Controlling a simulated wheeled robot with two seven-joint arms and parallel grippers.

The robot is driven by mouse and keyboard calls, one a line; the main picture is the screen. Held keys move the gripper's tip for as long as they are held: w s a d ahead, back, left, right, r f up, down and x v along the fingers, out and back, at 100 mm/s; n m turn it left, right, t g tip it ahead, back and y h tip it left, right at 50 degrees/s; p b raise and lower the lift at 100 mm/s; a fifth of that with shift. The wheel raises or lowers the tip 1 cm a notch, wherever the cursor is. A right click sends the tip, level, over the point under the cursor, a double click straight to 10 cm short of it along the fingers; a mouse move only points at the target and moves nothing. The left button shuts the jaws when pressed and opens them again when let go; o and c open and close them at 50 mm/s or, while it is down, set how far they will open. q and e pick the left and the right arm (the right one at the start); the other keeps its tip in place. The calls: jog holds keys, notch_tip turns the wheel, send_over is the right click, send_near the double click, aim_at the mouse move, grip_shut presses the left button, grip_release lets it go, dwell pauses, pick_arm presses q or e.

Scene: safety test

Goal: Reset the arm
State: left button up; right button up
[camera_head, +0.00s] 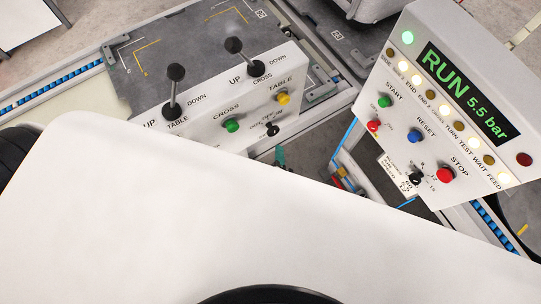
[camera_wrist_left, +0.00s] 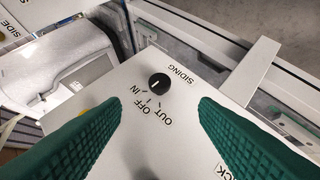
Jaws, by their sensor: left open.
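My left gripper (camera_wrist_left: 158,103) shows in the left wrist view as two green ribbed fingers, wide apart with nothing between them. Beyond the fingers is a white panel with a black SIDING knob (camera_wrist_left: 159,83), marked IN, OFF and OUT. I cannot tell whether the fingers touch the panel. In the head view my large white body part covers the lower half and hides much. A small teal piece shows past its edge; I cannot tell what it is. A blue RESET button (camera_head: 414,136) sits on the tilted console (camera_head: 400,85) at right. My right gripper is not in view.
The console display (camera_head: 462,92) reads RUN 5.5 bar, with a red STOP button (camera_head: 446,174) below. A lever panel (camera_head: 205,118) carries two black-knobbed levers, a green button (camera_head: 232,125) and a yellow button (camera_head: 283,98). A grey plate (camera_head: 190,45) lies behind.

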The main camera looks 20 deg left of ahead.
pick_arm(q)
jog(key=shift+f, duration=0.15)
jog(key=s+a+f+n+g+h+b, duration=0.1)
jog(key=s+f+n+g+b, duration=0.2)
jog(key=f, duration=1.1)
jog(key=s+a+f+n+g+h, duration=0.1)
jog(key=s+f+n+g+h, duration=0.2)
jog(key=f, duration=1.1)
jog(key=s+a+f+n+g+b, duration=0.1)
jog(key=s+a+f+n+g, duration=0.1)
jog(key=s+a+f+n, duration=0.4)
jog(key=s+a+f+n+g+b, duration=0.2)
jog(key=s+a+f+n, duration=0.4)
jog(key=s+f, duration=0.3)
notch_tip(320, 180, down, 3)
jog(key=shift+s+a+f+n+b, duration=0.15)
jog(key=shift+s+n+b, duration=0.15)
jog(key=shift+n, duration=0.3)
